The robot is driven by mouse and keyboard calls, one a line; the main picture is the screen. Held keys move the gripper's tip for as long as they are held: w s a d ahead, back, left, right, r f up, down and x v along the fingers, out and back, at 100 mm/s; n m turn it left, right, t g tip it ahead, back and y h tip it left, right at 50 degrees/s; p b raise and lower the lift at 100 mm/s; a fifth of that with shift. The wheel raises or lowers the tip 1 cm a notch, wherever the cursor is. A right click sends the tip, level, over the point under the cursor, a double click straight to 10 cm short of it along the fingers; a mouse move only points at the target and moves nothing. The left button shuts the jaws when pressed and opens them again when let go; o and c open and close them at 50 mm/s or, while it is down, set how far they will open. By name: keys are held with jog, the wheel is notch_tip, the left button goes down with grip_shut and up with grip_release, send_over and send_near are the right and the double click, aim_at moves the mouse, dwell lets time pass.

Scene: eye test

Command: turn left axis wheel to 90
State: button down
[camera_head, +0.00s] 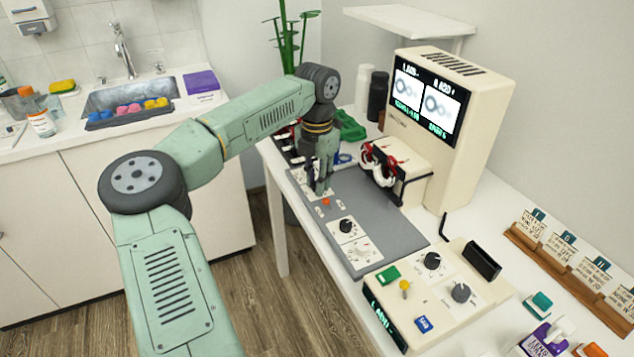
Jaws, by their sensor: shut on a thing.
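My gripper (321,188) points down at the far left part of a grey mat (385,215) on the white table. Its fingers are closed over a white dial plate (304,176) and hide what they grip, probably that plate's wheel. I cannot read its angle or label from here. Nearer on the mat are a plate with a black knob (346,226) and a plate with a pale dial (362,251). An orange-red button (326,202) lies just in front of the gripper. A cream monitor (428,104) shows two ring pictures and small green text, too small to read surely.
A trial frame with red parts (383,160) sits on a cream stand right of the mat. A cream control box (437,290) with knobs and buttons stands at the front. Black and white bottles (377,95) stand behind. A card rack (575,272) is at right.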

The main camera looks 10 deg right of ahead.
jog(key=shift+n, duration=0.6)
jog(key=c, duration=1.4)
grip_release()
notch_tip(320, 180, up, 12)
